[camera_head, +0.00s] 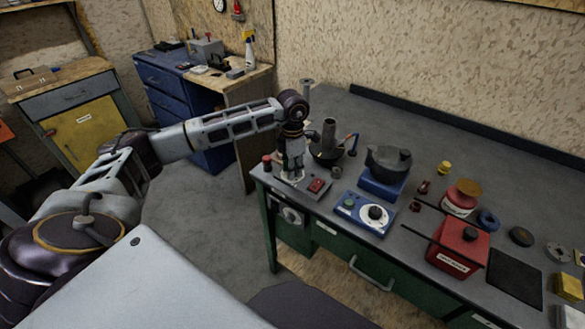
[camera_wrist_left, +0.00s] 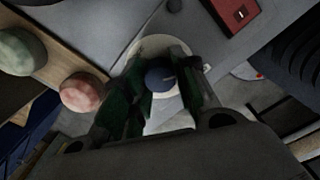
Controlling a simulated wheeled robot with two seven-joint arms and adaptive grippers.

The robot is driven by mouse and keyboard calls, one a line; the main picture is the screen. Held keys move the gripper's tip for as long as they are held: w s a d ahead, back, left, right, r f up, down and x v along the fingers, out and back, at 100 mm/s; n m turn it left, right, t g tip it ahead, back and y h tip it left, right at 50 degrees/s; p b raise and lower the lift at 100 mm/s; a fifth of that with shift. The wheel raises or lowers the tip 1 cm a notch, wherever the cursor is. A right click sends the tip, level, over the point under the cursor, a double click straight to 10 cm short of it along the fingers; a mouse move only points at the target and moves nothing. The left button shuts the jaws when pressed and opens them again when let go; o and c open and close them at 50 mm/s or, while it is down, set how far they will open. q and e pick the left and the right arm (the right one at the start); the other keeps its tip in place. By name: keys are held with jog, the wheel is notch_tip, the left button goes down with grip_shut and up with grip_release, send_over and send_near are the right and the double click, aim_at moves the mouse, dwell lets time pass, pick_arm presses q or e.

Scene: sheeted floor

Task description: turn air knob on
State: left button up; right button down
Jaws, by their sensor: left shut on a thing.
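My left gripper (camera_head: 293,172) reaches down over the left end of the grey workbench, onto a grey metal panel (camera_head: 300,188). In the left wrist view a small dark blue knob (camera_wrist_left: 160,77) sits on a pale round plate (camera_wrist_left: 176,46), between the two dark fingers of the left gripper (camera_wrist_left: 153,96). The fingers are closed around the knob. In the head view the gripper hides the knob. The knob's exact turn angle cannot be read. My right gripper is not in view.
A red switch (camera_head: 317,185) sits on the panel right of the gripper. A dark upright cylinder (camera_head: 329,140) stands behind. A blue control box (camera_head: 364,212), a dark pot (camera_head: 388,160) and a red box (camera_head: 459,247) stand to the right. A pink round knob (camera_wrist_left: 82,92) is beside the fingers.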

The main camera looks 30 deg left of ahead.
pick_arm(q)
jog(key=shift+r, duration=0.1)
jog(key=shift+c, duration=0.2)
jog(key=o, duration=1)
jog(key=shift+c, duration=0.2)
jog(key=shift+o, duration=0.5)
jog(key=shift+r, duration=0.35)
notch_tip(320, 180, up, 11)
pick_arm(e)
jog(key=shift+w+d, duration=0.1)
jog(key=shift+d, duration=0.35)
